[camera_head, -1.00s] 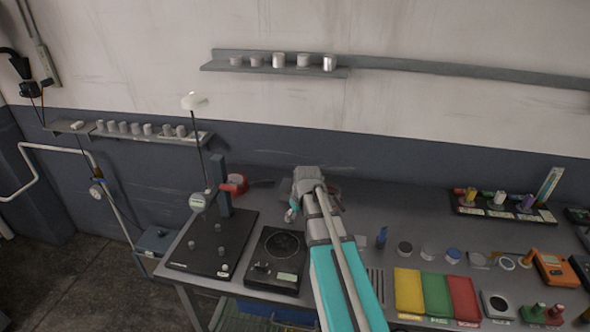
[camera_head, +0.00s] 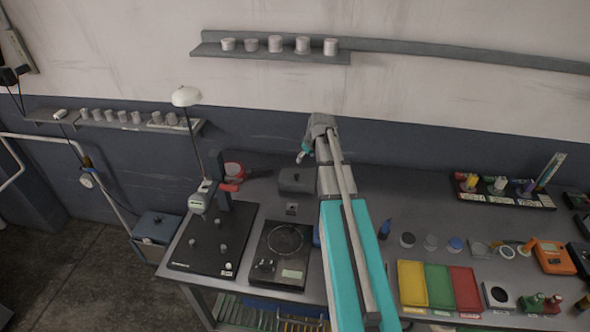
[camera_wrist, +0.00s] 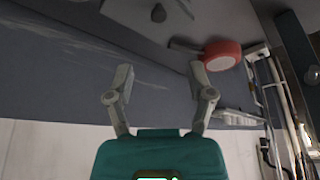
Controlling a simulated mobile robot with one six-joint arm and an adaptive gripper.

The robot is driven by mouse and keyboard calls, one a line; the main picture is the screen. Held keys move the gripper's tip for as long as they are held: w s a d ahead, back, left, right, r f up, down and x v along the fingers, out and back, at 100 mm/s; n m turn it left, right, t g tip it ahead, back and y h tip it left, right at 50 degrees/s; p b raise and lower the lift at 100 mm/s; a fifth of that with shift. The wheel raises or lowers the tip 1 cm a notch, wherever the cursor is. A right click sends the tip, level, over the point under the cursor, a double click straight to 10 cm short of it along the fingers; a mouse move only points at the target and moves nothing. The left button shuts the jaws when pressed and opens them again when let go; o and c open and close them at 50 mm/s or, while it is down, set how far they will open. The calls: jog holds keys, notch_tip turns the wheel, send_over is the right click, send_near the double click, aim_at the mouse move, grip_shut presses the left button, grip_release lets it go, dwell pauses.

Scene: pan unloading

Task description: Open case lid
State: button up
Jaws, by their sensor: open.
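A small grey case (camera_head: 297,181) stands on the workbench behind the black balance in the head view, and its lid looks shut. A grey body with a small knob, apparently this case, is cut off at the top edge of the wrist view (camera_wrist: 150,12). My gripper (camera_head: 304,153) is above and behind the case in the head view, apart from it. In the wrist view my gripper (camera_wrist: 158,75) has its two fingers spread with nothing between them. My arm hides the bench just right of the case.
A red round item (camera_head: 233,170) lies left of the case and also shows in the wrist view (camera_wrist: 222,55). A black stand (camera_head: 213,240) and a balance (camera_head: 282,255) stand in front. A blue-grey box (camera_head: 157,227) sits left of the bench. A wall shelf (camera_head: 270,54) holds several cups.

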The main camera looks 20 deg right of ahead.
aim_at(297, 175)
jog(key=shift+w+d, duration=0.1)
dwell(0.4)
jog(key=shift+f+b, duration=0.25)
jog(key=shift+b, duration=0.05)
jog(key=b+x, duration=1.2)
jog(key=x, duration=0.1)
jog(key=shift+f, duration=0.1)
dwell(0.4)
dwell(0.3)
grip_shut()
